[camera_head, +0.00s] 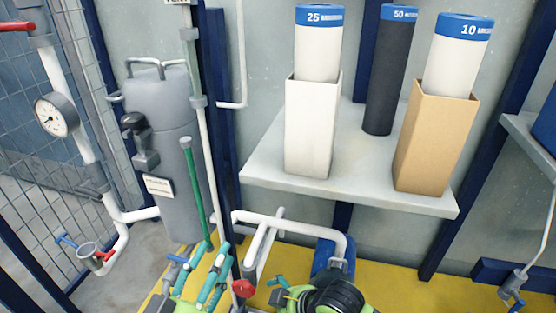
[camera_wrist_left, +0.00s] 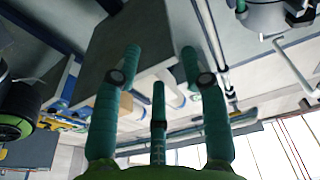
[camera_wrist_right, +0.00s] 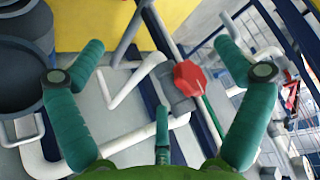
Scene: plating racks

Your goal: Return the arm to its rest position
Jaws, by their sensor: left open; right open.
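My left gripper (camera_head: 213,258) has teal fingers and is low in the head view, in front of the grey tank and white pipes. Its spread fingers also show in the left wrist view (camera_wrist_left: 160,60), with nothing between them. My right gripper (camera_wrist_right: 160,58) shows in the right wrist view, its teal fingers spread wide and empty, with white pipes and a red valve handle (camera_wrist_right: 190,78) behind them. I cannot make out the right gripper's fingers in the head view.
A grey shelf (camera_head: 262,165) holds a white box (camera_head: 308,125) and a brown box (camera_head: 430,140), each with a white cartridge, and a dark cartridge (camera_head: 390,75) behind. A grey tank (camera_head: 175,110), a gauge (camera_head: 57,115) and mesh fencing stand left.

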